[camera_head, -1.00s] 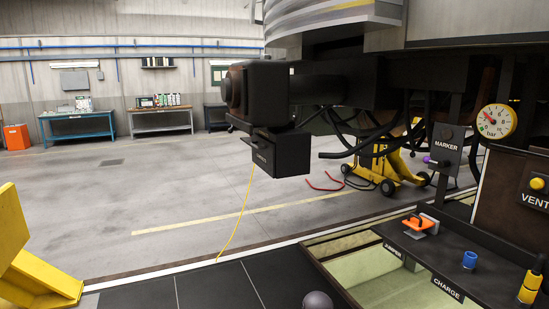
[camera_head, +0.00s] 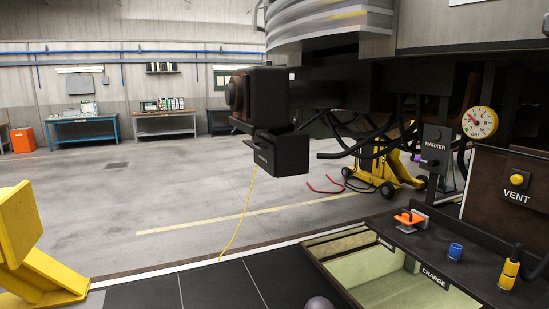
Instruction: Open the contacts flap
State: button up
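The contacts box (camera_head: 290,153) is a dark box with small, hardly readable lettering on its front. It hangs under the black coupler head (camera_head: 262,95) at the end of the railcar, in the middle of the view. A thin dark lip (camera_head: 258,146) sticks out at the box's upper left; I cannot tell whether it is the flap's edge. The flap looks closed, but the box is too dark and small to be sure. My gripper is not in view. A rounded grey part at the bottom edge may be mine.
A yellow stand (camera_head: 40,275) is at the lower left. A yellow cable (camera_head: 240,215) hangs from the box to the floor. On the right are a gauge (camera_head: 479,122), a VENT button panel (camera_head: 516,185) and a dark shelf (camera_head: 440,255). The floor left of the box is clear.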

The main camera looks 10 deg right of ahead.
aim_at(263, 151)
jog(key=u, duration=0.15)
jog(key=i, duration=0.9)
jog(key=z, duration=0.1)
jog(key=k, duration=0.65)
jog(key=u, duration=0.3)
jog(key=i, duration=0.6)
jog(key=u, duration=0.15)
